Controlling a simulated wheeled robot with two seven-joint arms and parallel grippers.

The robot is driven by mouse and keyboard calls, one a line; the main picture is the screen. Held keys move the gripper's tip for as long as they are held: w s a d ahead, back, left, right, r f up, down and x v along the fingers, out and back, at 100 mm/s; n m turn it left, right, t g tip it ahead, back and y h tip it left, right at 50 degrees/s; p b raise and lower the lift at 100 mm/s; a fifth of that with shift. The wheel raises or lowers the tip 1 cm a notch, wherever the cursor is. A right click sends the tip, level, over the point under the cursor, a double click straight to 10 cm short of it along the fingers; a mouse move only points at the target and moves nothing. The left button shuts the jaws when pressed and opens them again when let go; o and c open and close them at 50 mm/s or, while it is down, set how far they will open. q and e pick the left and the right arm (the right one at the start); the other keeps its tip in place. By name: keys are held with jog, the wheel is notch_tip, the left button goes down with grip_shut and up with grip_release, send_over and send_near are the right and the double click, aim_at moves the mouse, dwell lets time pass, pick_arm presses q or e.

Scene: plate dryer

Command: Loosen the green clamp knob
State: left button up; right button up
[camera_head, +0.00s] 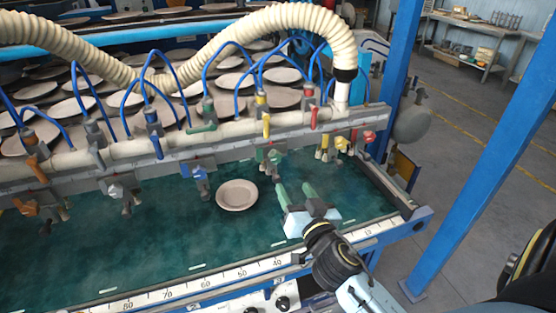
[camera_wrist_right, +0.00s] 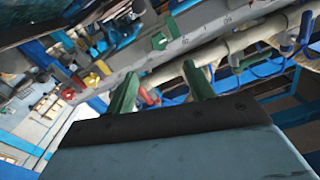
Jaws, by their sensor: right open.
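A green clamp knob (camera_head: 274,156) sits on the front of the grey rail, above and left of my right gripper in the head view. A green knob also shows in the right wrist view (camera_wrist_right: 159,41), ahead of the fingers. A second green handle (camera_head: 203,127) is on the rail further left. My right gripper (camera_head: 296,187) has two green fingers, which stand apart with nothing between them. They point toward the rail and look clear of the knob. The open fingers also show in the right wrist view (camera_wrist_right: 161,76). My left gripper is not in view.
A round plate (camera_head: 237,195) lies on the green belt (camera_head: 150,245) left of my right gripper. Yellow (camera_head: 266,126) and red (camera_head: 313,117) knobs sit nearby on the grey rail (camera_head: 225,146). Blue hoses arch above it. A blue post (camera_head: 480,140) stands at the right.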

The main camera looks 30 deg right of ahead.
aim_at(276, 159)
jog(key=p+x, duration=0.1)
jog(key=x, duration=1.1)
jog(key=shift+w+d+f+p, duration=0.15)
jog(key=shift+w+p, duration=0.15)
jog(key=c, duration=1)
jog(key=shift+o, duration=0.2)
